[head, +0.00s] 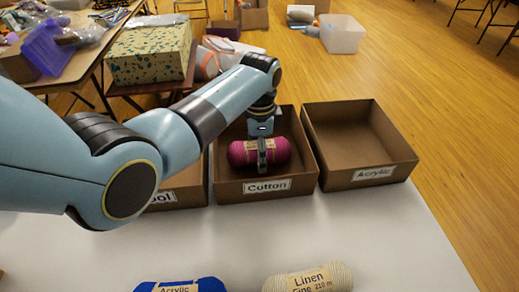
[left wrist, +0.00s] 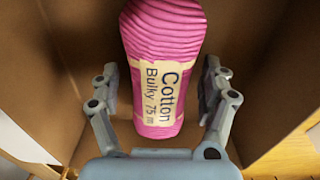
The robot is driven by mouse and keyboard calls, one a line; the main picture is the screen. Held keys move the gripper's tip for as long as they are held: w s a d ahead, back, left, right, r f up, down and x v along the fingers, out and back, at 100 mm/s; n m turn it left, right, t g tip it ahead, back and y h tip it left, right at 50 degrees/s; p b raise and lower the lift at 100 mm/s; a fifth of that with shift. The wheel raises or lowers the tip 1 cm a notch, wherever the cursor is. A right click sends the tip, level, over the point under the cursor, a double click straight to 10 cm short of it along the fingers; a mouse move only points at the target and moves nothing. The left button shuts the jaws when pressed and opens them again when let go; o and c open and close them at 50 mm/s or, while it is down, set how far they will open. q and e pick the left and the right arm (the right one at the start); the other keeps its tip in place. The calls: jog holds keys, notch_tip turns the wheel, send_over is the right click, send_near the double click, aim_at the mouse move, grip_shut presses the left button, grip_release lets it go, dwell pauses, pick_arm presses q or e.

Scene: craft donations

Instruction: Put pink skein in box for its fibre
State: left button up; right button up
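The pink skein (head: 240,153) is inside the cardboard box labelled Cotton (head: 266,187). Its band reads "Cotton Bulky 75 m" in the left wrist view (left wrist: 160,40). My left gripper (head: 264,152) is down in that box over the skein. In the left wrist view its two fingers (left wrist: 161,88) stand on either side of the skein, with gaps visible between them and the yarn, so it is open. The skein's underside is hidden. My right gripper is not in view.
An empty box labelled Acrylic (head: 373,173) stands to the right. A box with a label ending "ool" (head: 180,196) stands to the left, mostly behind my arm. A blue acrylic skein (head: 180,286) and a cream linen skein (head: 308,279) lie at the table's front.

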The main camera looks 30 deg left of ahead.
pick_arm(q)
jog(key=shift+r, duration=0.25)
notch_tip(320, 180, up, 11)
jog(key=shift+r+p, duration=0.2)
jog(key=shift+p, duration=0.75)
jog(key=shift+r, duration=0.2)
jog(key=shift+f, duration=0.1)
